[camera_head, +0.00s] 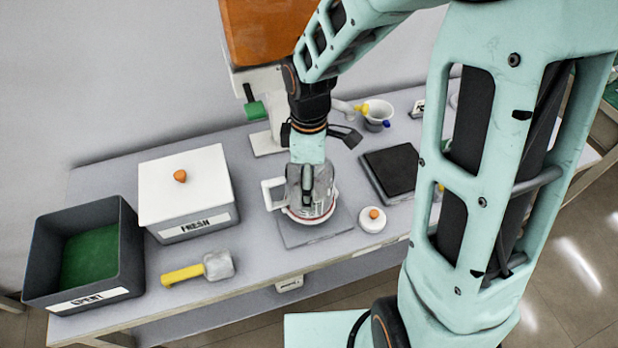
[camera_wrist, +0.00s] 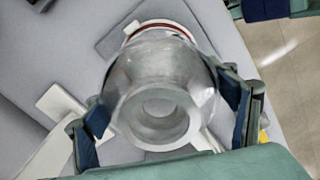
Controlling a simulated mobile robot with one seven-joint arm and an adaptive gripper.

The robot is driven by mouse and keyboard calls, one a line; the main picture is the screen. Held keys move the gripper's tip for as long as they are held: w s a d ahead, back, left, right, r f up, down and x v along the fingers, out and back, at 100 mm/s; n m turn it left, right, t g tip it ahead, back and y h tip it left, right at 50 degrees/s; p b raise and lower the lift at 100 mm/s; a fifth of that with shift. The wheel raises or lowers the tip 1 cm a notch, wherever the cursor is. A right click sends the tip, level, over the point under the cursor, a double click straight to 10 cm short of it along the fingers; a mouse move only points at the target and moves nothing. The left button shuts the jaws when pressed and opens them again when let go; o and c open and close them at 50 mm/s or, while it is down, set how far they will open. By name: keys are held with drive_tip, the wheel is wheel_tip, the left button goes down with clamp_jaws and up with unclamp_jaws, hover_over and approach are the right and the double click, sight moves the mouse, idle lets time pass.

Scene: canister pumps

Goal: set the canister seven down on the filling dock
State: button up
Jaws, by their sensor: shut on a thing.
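The canister (camera_head: 318,207) is a clear vessel with a white handle at its left and a reddish ring near its base. My gripper (camera_head: 309,184) is shut on it from above. In the wrist view the canister (camera_wrist: 158,72) has its round open mouth towards the camera, with my gripper's fingers (camera_wrist: 166,112) on both sides. It appears upright, over or on a flat grey plate (camera_head: 300,238), which may be the filling dock. I cannot tell whether its base touches the plate. No number seven is readable.
A yellow-handled scoop (camera_head: 200,270) lies in front. A white lid with an orange knob (camera_head: 372,220) and a black pad (camera_head: 392,172) are right. An orange-topped machine (camera_head: 265,35) stands behind.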

drive_tip(key=shift+f, duration=0.5)
drive_tip(key=o, duration=1.8)
